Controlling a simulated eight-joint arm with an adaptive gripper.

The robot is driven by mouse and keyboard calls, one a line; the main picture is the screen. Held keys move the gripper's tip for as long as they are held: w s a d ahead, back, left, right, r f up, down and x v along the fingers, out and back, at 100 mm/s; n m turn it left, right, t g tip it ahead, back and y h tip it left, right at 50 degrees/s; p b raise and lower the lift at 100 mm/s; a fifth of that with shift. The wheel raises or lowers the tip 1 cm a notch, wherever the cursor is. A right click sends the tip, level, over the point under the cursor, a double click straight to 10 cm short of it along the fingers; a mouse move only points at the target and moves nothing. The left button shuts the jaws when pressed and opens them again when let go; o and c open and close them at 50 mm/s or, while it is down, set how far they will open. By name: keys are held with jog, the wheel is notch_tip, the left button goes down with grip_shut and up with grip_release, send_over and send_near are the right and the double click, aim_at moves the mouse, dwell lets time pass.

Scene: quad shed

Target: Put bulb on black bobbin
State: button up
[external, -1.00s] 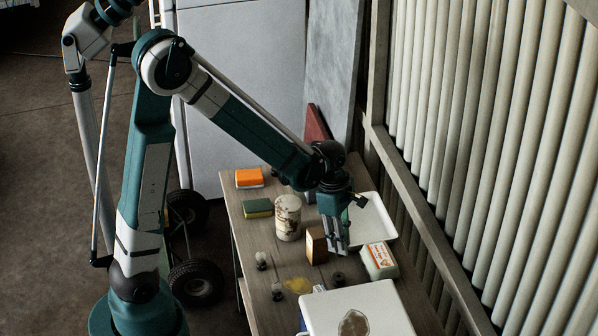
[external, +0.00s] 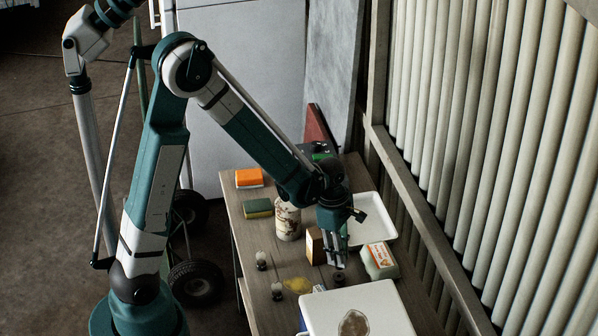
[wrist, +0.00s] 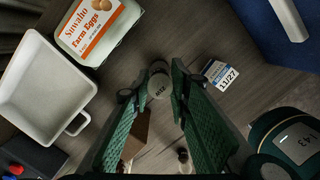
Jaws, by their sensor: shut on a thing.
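In the wrist view, the pale round end of the bulb (wrist: 158,88), with small dark print, shows between the fingertips of my gripper (wrist: 158,95). The fingers are closed on it. In the external view my gripper (external: 336,264) points down, and the bulb cannot be made out between its fingers. The black bobbin (external: 339,279) sits on the table directly below the fingertips, very close to them. In the wrist view the bobbin is largely hidden behind the bulb. I cannot tell whether the bulb touches the bobbin.
An egg carton (external: 380,262) stands right of the bobbin, and a brown block (external: 315,246) stands left. A white tray (external: 386,232) lies behind. A white-lidded box (external: 375,305) is close in front. A rusty canister (external: 288,222) and a small dark object (external: 277,292) stand farther left.

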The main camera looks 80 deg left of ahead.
jog(key=shift+f, duration=1.95)
jog(key=shift+f+b, duration=0.15)
jog(key=shift+b, duration=0.25)
jog(key=o, duration=0.9)
notch_tip(320, 180, up, 12)
jog(key=s+a+p, duration=0.1)
jog(key=shift+s+p, duration=0.15)
jog(key=shift+p, duration=0.25)
jog(key=shift+a, duration=0.1)
jog(key=shift+r, duration=0.2)
